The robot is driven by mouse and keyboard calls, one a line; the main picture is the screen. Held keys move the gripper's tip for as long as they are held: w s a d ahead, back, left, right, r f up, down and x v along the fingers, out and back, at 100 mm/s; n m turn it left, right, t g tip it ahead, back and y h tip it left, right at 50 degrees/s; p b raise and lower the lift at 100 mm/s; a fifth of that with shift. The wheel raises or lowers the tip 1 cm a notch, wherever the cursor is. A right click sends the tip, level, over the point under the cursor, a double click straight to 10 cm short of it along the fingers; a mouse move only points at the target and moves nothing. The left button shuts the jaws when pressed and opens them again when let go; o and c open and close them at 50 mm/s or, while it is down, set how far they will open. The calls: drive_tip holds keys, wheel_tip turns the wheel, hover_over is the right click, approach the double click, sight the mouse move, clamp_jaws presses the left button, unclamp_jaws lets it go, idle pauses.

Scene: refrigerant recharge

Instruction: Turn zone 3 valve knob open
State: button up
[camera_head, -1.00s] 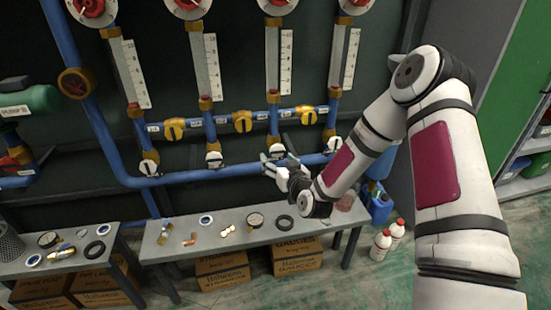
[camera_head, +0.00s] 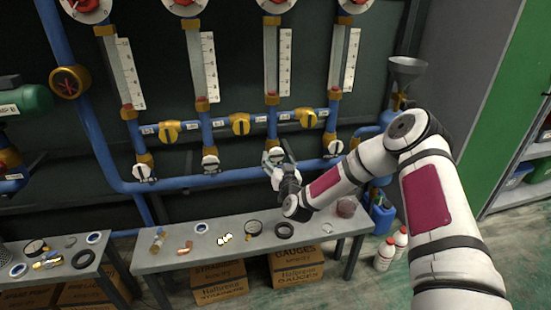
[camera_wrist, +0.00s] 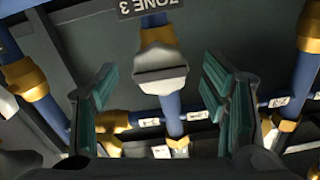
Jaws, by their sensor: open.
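The zone 3 valve knob is a pale grey bar handle (camera_wrist: 160,75) under the "ZONE 3" label (camera_wrist: 150,5) in the wrist view, on a brass fitting with a blue pipe. My gripper (camera_wrist: 163,95) is open, with one teal-padded finger on each side of the knob's line. Gaps show between the pads and the knob, and I see no contact. In the head view my gripper (camera_head: 275,167) is at the third column from the left, partly covering the knob there.
Yellow valves (camera_head: 240,124) sit on the pipe above. A grey bench (camera_head: 190,255) with loose fittings and gauges stands below.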

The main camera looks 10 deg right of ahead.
sight(276, 157)
drive_tip(key=shift+w+b, duration=0.4)
drive_tip(key=shift+w, duration=1.5)
drive_tip(key=shift+c, duration=0.4)
drive_tip(key=c, duration=1.1)
